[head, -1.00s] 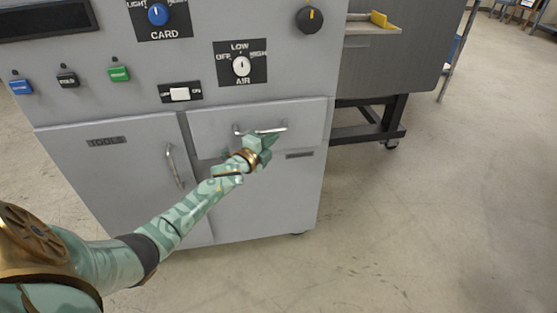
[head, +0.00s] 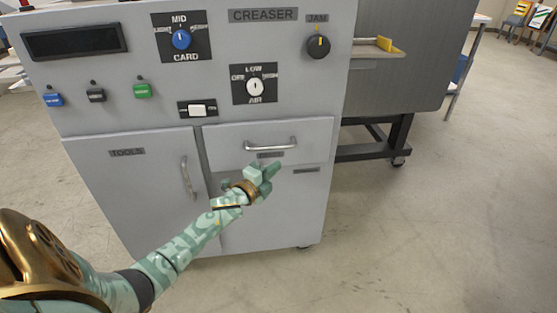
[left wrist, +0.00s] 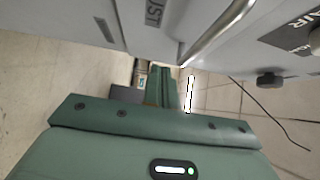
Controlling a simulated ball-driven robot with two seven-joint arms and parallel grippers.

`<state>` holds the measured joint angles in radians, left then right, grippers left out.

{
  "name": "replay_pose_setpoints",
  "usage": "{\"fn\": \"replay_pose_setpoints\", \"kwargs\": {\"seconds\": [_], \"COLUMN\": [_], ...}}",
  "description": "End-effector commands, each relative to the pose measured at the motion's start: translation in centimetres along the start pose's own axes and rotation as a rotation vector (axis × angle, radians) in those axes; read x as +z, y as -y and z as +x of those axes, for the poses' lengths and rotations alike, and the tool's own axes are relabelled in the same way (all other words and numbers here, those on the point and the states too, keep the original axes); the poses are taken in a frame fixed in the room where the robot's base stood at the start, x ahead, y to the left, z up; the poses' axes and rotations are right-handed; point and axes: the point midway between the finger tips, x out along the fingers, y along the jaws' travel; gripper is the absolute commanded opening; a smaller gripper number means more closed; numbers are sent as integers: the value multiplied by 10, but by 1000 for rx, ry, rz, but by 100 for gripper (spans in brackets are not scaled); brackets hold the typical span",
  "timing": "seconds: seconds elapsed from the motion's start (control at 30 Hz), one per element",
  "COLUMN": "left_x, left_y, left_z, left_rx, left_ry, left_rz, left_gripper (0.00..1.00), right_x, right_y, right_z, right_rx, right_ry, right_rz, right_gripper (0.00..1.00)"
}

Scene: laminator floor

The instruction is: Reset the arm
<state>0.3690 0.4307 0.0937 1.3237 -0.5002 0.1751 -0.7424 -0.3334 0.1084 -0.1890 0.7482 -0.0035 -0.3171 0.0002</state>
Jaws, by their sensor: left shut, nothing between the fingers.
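My left gripper (head: 268,177) is shut and empty, in front of the creaser cabinet, just below the drawer handle (head: 270,146) and apart from it. In the left wrist view its closed green fingers (left wrist: 162,88) point away from the camera, and the drawer handle (left wrist: 215,35) runs past at the upper right. The drawer (head: 225,145) has a grey front with a small label under its handle. I cannot tell whether it is fully closed. My right gripper is not in view.
A tools door (head: 135,190) is at the left. The floor (head: 430,230) at the right is clear.

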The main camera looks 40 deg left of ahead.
Motion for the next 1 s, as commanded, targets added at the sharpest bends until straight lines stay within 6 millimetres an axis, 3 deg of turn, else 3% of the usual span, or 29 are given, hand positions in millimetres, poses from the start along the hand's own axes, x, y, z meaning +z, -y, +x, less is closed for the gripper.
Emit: {"fn": "replay_pose_setpoints", "kwargs": {"seconds": [0.1, 0.3, 0.73, 0.77, 0.87, 0.97, 1.0], "left_x": [0, -1, 2, 7, 16, 10, 5], "left_y": [4, 2, -4, -11, -70, -148, -179], "left_z": [-23, -50, -57, -58, -73, -111, -132], "left_rx": [-1, -1, 14, 34, 169, 339, 408], "left_ry": [0, -1, 15, 35, 128, 231, 275], "left_rz": [-1, -1, -67, -120, -326, -508, -568], "left_gripper": [0, 0, 0, 0, 0, 0, 0], "right_x": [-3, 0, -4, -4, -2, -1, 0], "right_y": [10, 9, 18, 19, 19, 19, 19], "right_z": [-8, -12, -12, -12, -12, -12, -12], "right_rx": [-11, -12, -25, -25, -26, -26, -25], "right_ry": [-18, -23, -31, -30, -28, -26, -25], "right_rz": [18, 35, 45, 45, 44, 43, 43], "right_gripper": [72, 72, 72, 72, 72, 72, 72]}}
